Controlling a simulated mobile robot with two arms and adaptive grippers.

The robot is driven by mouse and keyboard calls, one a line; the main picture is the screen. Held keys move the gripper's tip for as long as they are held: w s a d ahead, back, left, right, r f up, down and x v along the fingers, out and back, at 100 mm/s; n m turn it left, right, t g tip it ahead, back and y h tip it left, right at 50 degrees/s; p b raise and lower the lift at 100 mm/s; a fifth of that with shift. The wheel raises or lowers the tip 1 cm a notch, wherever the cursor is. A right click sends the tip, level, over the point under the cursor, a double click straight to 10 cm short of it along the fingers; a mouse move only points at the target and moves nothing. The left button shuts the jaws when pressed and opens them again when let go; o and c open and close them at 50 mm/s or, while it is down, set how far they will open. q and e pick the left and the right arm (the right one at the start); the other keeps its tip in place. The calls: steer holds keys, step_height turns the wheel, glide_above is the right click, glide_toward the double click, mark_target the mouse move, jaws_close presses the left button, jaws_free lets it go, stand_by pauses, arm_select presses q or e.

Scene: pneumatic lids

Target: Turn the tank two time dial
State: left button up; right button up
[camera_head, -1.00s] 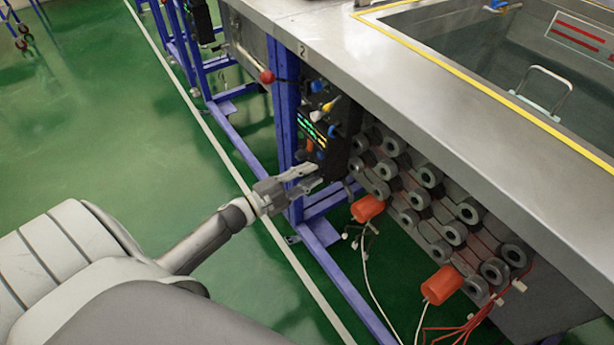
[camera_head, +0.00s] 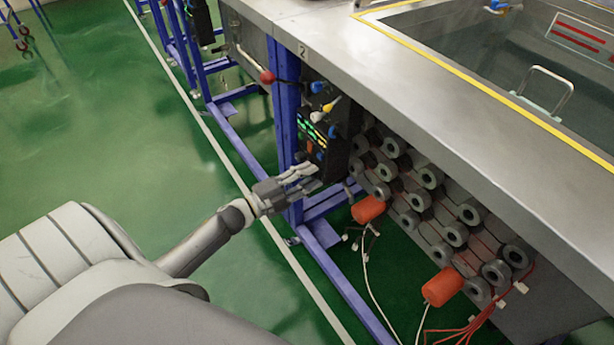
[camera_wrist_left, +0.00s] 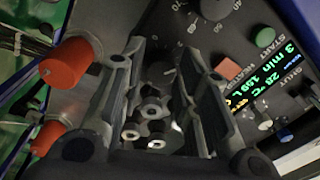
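The black control panel of tank two (camera_head: 340,125) hangs under the tank's corner, marked 2. In the left wrist view its lit display (camera_wrist_left: 262,90) reads 3 min, 28 °C and what looks like 159 L. A black dial with printed numbers (camera_wrist_left: 218,8) is cut by the top edge. A second dark knob with a pale pointer line (camera_wrist_left: 163,70) shows partly between the fingers; its label is not readable. My left gripper (camera_head: 312,178) is open beside the panel's lower end. Its fingers (camera_wrist_left: 165,100) are apart, with nothing visibly gripped. My right gripper is not in view.
A green button (camera_wrist_left: 266,34) and a red button (camera_wrist_left: 228,68) sit near the display. Right of the panel are several grey cylindrical fittings (camera_head: 430,175) and two orange cylinders (camera_head: 368,209) with wires. A blue frame leg (camera_head: 287,130) stands close by. Green floor (camera_head: 90,130) is open at left.

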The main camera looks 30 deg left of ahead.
arm_select(q)
steer(key=shift+o, duration=1.1)
steer(key=v, duration=1.2)
